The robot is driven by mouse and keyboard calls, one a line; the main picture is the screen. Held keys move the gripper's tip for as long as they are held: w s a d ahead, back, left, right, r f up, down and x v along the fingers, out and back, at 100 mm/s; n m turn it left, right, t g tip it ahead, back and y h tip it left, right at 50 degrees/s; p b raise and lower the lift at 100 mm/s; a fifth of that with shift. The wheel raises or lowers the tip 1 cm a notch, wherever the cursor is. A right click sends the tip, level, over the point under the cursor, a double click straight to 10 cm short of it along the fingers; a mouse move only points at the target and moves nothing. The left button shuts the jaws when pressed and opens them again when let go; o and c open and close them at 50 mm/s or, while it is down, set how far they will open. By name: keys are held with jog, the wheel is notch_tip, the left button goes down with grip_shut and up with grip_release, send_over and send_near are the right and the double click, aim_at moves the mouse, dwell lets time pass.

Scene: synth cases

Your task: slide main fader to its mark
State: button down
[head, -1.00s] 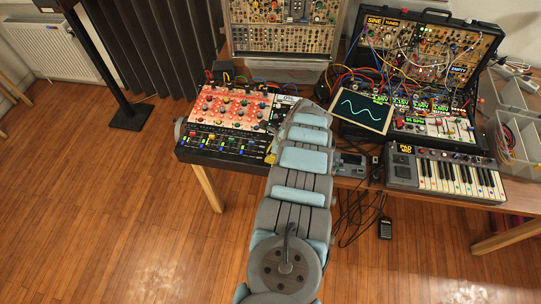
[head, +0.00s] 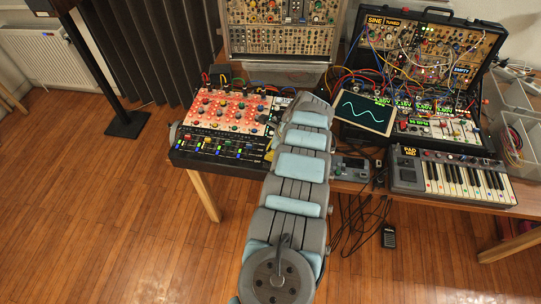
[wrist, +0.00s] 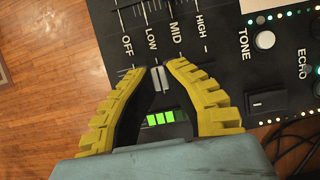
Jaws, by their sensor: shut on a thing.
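The main fader's pale grey cap (wrist: 161,78) shows in the wrist view on a dark panel marked OFF, LOW, MID and HIGH. The cap stands just right of the LOW tick, between LOW and MID. My gripper (wrist: 162,72) is shut on the cap, with its yellow ribbed fingers on either side. The fingers and the grey body below hide part of the panel and the slot. In the head view my arm covers most of the gripper; only a little yellow shows at the right edge of the red-and-black console (head: 192,150).
A lit green bar display (wrist: 165,117) sits between the fingers. A black rocker switch (wrist: 266,102) and the TONE knob (wrist: 264,40) lie to the right. A small screen (head: 364,112) and a keyboard (head: 455,178) stand right of my arm. Cables (head: 362,215) hang below the table.

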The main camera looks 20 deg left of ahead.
jog(key=c, duration=1.1)
grip_release()
jog(key=shift+s+f, duration=0.1)
jog(key=shift+r, duration=0.2)
jog(key=shift+v, duration=0.9)
jog(key=v, duration=1)
jog(key=shift+f, duration=0.15)
